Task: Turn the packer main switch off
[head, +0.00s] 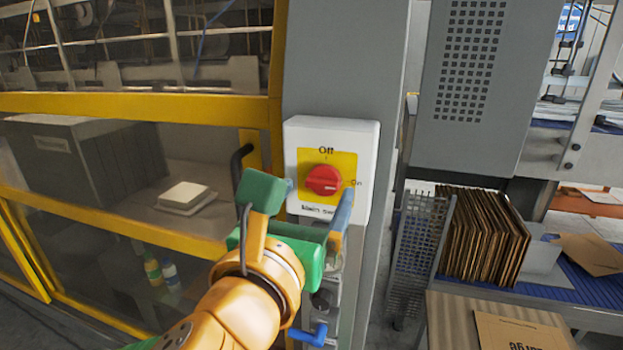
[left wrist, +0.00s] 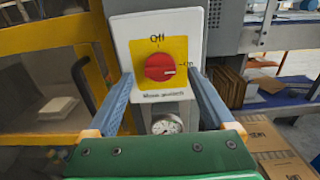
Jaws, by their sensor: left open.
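The main switch is a red round knob (head: 323,180) on a yellow plate (head: 340,162) set in a white box (head: 364,135) on a grey post. "Off" is printed above the knob and "On" at its right. In the left wrist view the knob (left wrist: 159,67) has a pale mark at its right side, toward "On". My left gripper (head: 319,190) is open in front of the box, its two blue fingers apart on either side of the knob. In the left wrist view the fingers (left wrist: 163,95) reach toward the box with nothing between them. My right gripper is not in view.
A yellow-framed guard (head: 140,105) with clear panels and a black handle (head: 238,163) stands left of the post. A round gauge (left wrist: 166,125) sits below the switch box. Flat cardboard sheets (head: 484,235) stand at the right, beside a perforated metal plate (head: 416,240).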

